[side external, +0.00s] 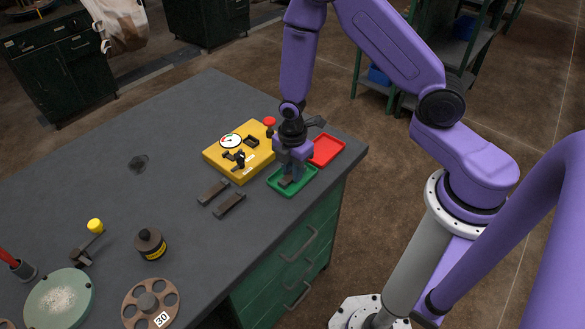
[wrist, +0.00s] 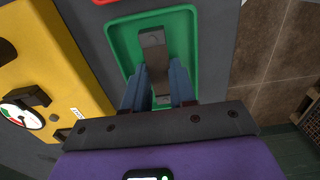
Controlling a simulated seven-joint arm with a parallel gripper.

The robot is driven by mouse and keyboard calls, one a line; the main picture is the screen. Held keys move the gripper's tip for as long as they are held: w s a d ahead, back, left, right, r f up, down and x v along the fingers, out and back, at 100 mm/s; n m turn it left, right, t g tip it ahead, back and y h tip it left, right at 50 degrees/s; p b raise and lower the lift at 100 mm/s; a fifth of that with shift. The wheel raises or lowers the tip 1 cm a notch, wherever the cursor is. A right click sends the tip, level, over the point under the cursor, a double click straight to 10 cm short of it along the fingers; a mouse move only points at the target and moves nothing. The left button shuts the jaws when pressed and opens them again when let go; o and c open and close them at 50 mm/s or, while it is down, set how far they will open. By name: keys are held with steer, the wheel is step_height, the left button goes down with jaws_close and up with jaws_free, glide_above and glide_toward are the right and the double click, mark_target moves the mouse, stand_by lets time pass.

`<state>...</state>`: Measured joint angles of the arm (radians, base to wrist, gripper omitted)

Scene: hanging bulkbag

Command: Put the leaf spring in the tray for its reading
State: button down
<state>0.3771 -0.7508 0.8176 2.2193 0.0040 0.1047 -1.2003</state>
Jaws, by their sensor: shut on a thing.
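My gripper (side external: 291,168) is over the green tray (side external: 306,187), near the right corner of the bench. In the wrist view, my gripper (wrist: 157,82) is shut on a dark grey leaf spring (wrist: 154,42), with one finger on each side of it. In the side view, the leaf spring (side external: 286,182) shows only in part below the fingers.
A yellow gauge fixture (side external: 219,161) with a dial (side external: 231,141) stands left of the trays. A red tray (side external: 328,150) sits just behind the green one. Two similar dark strips (side external: 213,191) lie on the bench to the left.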

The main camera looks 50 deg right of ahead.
steer(key=c, duration=0.9)
jaws_free()
step_height(320, 180, up, 12)
steer(key=shift+r, duration=0.2)
steer(key=s+r+m, duration=0.1)
steer(key=s+r, duration=0.2)
steer(key=s, duration=0.4)
steer(key=s+r+m, duration=0.2)
steer(key=s+r, duration=0.2)
steer(key=s, duration=0.4)
steer(key=s+r+m, duration=0.2)
steer(key=s+r, duration=0.2)
steer(key=s, duration=0.3)
steer(key=shift+s+d, duration=0.1)
steer(key=shift+s, duration=0.25)
